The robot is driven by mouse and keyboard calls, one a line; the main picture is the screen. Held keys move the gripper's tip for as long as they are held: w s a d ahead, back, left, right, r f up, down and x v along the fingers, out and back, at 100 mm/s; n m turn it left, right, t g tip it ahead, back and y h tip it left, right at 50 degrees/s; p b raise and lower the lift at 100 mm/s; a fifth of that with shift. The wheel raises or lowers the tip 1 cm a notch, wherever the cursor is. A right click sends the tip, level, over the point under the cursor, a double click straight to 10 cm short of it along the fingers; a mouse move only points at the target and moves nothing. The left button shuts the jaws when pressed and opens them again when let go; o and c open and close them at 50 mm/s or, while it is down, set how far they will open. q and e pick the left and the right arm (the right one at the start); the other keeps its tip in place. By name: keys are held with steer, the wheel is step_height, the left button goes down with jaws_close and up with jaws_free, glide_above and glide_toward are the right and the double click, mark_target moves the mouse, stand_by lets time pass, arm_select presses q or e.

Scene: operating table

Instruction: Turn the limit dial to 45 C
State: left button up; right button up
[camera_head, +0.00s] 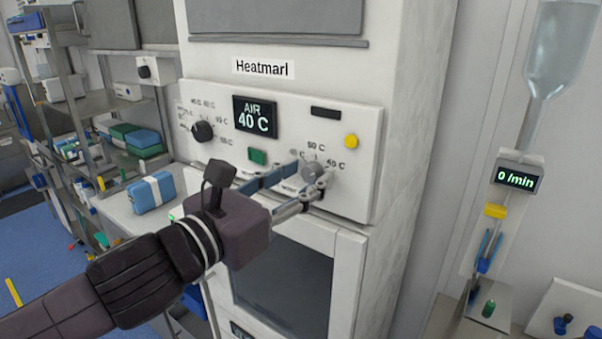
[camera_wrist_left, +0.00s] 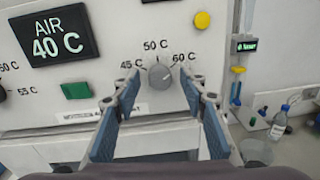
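The grey limit dial (camera_head: 314,172) is on the white warming cabinet's front panel, at lower right; it also shows in the left wrist view (camera_wrist_left: 160,75). Marks 45 C, 50 C and 60 C surround it. Its pointer seems to face up and right, but is too small to read surely. My left gripper (camera_head: 311,178) is open, its blue-padded fingers reaching to either side of the dial. In the left wrist view (camera_wrist_left: 158,78) the dial sits between the fingertips with small gaps visible. The display (camera_head: 255,117) reads AIR 40 C. My right gripper is not in view.
A black dial (camera_head: 202,131) and a green button (camera_head: 257,156) sit left of the grey dial, and a yellow button (camera_head: 351,141) above right. A cabinet door (camera_head: 290,285) lies below the panel. Shelves with boxes stand at left; a drip stand display (camera_head: 516,178) is at right.

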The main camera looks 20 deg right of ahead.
arm_select(q)
steer(key=shift+c, duration=0.4)
jaws_close()
steer(key=shift+n, duration=0.3)
steer(key=n, duration=1.2)
steer(key=shift+t+p, duration=0.35)
steer(key=shift+t, duration=0.05)
steer(key=n+p, duration=0.1)
steer(key=n, duration=0.4)
steer(key=shift+f+n, duration=0.1)
steer(key=shift+n, duration=0.2)
steer(key=n+p, duration=0.1)
steer(key=n, duration=0.2)
steer(key=n+p, duration=0.1)
steer(key=n, duration=0.2)
steer(key=shift+f+n+t+y, duration=0.1)
steer(key=shift+n+t+y, duration=0.2)
steer(key=shift+t, duration=0.1)
